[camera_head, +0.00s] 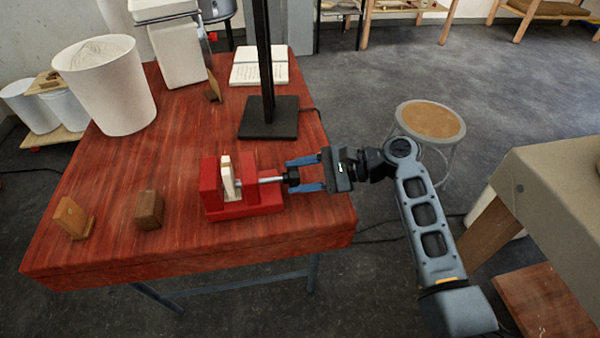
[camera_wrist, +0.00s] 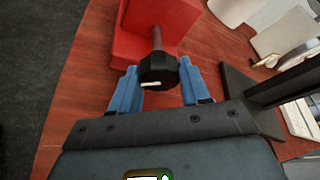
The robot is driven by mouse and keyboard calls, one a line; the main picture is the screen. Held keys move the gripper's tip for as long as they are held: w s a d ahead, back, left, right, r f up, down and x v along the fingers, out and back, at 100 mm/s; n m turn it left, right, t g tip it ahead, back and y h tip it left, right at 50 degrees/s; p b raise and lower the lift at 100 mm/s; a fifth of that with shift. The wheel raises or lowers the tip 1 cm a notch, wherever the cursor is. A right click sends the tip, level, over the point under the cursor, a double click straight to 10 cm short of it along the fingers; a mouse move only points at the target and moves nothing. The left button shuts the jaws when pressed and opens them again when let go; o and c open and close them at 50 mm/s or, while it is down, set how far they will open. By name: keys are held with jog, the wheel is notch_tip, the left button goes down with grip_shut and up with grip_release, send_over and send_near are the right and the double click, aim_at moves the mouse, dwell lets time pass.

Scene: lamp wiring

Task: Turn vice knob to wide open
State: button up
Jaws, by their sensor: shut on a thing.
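The red vice (camera_head: 262,201) stands near the right front of the red wooden table. In the wrist view the round knob (camera_wrist: 158,72) carries a short white mark. My gripper (camera_head: 291,175) reaches in from the right, with one blue finger on each side of the knob, shut on it. The fingers also flank it in the wrist view (camera_wrist: 157,80). How far apart the vice jaws are is hard to tell.
Two small wooden blocks (camera_head: 149,209) (camera_head: 74,217) lie left of the vice. A black stand (camera_head: 268,118) rises behind it, near an open book (camera_head: 258,67). A white bin (camera_head: 105,86) stands at the back left. A stool (camera_head: 430,119) is right of the table.

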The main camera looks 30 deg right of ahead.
jog(key=n+t+b, duration=0.1)
jog(key=n+b, duration=0.1)
jog(key=n, duration=0.1)
jog(key=shift+s+f+t+b, duration=0.1)
jog(key=shift+f+t+b, duration=0.2)
jog(key=shift+t+b, duration=0.1)
jog(key=shift+r+n+t+y+b, duration=0.15)
jog(key=shift+n+t+y+b, duration=0.3)
jog(key=shift+n+b, duration=0.65)
jog(key=o, duration=1)
jog(key=shift+o, duration=0.2)
jog(key=shift+b+v, duration=0.3)
jog(key=shift+v, duration=3.55)
jog(key=shift+s+r, duration=0.1)
